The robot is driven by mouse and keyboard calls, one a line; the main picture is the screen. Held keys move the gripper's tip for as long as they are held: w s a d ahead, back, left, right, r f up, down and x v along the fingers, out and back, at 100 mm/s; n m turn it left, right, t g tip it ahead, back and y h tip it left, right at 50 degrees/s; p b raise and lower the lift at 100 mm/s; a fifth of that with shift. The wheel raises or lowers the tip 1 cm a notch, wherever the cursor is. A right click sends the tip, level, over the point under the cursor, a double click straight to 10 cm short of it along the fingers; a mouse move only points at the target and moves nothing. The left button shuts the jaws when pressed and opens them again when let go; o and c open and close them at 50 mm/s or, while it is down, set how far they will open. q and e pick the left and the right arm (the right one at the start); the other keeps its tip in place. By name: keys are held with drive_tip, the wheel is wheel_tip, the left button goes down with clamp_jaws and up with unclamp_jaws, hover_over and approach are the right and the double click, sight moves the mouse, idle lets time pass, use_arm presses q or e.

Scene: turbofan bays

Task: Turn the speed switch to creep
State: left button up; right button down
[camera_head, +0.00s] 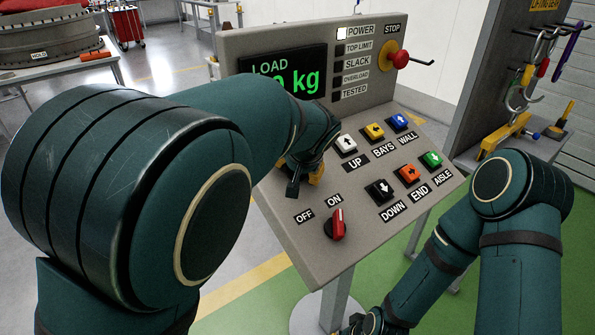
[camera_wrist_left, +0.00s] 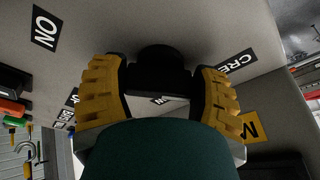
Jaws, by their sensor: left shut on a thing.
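A sloped grey control panel (camera_head: 285,215) stands before me. My left gripper (camera_head: 313,172) is at its left part, and my left arm covers that area in the head view. In the left wrist view the yellow-padded fingers of my left gripper (camera_wrist_left: 160,98) are shut on the black knob of the speed switch (camera_wrist_left: 160,55). A partly covered label starting "CRE" (camera_wrist_left: 237,63) lies right of the knob there. The knob's pointing direction is hidden. My right gripper (camera_head: 365,322) is low at the bottom edge, only partly in view; its fingers cannot be made out.
A red OFF/ON switch (camera_head: 337,224) sits just below my left gripper. Several coloured push buttons, including a white UP button (camera_head: 346,145), are to the right. A red STOP button (camera_head: 399,59) is on the upright display board. A tool rack (camera_head: 500,60) stands at right.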

use_arm(q)
drive_tip(key=shift+r, duration=0.15)
idle(0.4)
drive_tip(key=o, duration=1.2)
drive_tip(key=v, duration=1.2)
drive_tip(key=shift+s+d, duration=0.1)
